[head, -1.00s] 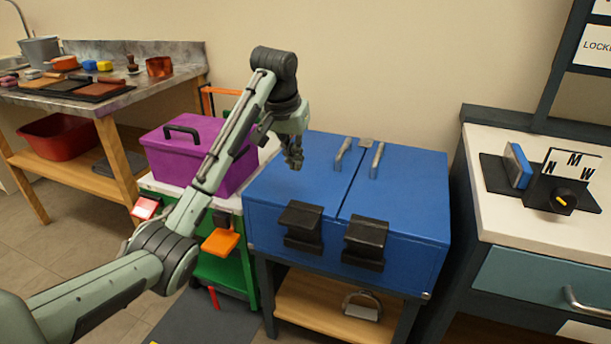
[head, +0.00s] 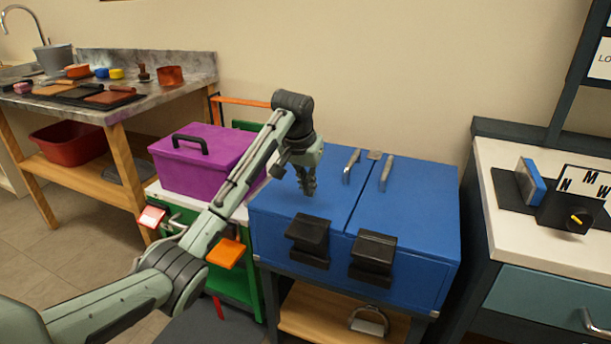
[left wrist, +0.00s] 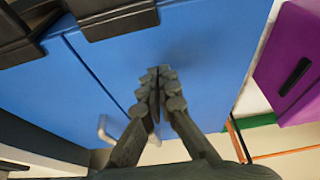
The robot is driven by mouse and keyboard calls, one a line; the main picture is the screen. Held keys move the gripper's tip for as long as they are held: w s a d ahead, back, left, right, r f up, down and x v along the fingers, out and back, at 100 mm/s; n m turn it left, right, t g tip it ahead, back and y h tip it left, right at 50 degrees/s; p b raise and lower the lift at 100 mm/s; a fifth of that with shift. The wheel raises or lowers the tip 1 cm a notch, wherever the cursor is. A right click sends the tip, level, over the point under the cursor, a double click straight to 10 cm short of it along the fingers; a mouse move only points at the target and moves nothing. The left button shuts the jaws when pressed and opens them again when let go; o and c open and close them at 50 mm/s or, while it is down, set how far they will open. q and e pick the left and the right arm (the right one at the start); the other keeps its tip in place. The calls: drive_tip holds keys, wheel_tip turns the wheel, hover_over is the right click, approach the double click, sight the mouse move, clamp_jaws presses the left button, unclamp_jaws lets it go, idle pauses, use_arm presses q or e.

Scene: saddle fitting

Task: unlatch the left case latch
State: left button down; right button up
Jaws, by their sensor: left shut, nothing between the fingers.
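The blue case (head: 410,210) stands on a dark stand with two black latches on its front edge. The left case latch (head: 309,238) and the right latch (head: 372,256) look alike; whether either is fastened I cannot tell. My left gripper (head: 309,192) is shut and empty, pointing down above the left part of the lid, behind the left latch. In the left wrist view the shut fingertips (left wrist: 155,82) show over the blue lid (left wrist: 200,50), apart from the black latch (left wrist: 115,15) at the top. My right gripper is not in view.
Metal handles (head: 386,174) stand up from the lid. A purple box (head: 203,165) sits on a green cart left of the case. A white-topped counter (head: 520,235) stands to the right. A stirrup (head: 369,321) lies on the shelf below.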

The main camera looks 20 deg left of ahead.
sight(305, 210)
use_arm(q)
drive_tip(key=x, duration=0.3)
drive_tip(key=shift+f, duration=0.15)
drive_tip(key=s, duration=0.3)
drive_tip(key=shift+s+a, duration=0.1)
drive_tip(key=shift+s+p, duration=0.3)
drive_tip(key=shift+s, duration=0.1)
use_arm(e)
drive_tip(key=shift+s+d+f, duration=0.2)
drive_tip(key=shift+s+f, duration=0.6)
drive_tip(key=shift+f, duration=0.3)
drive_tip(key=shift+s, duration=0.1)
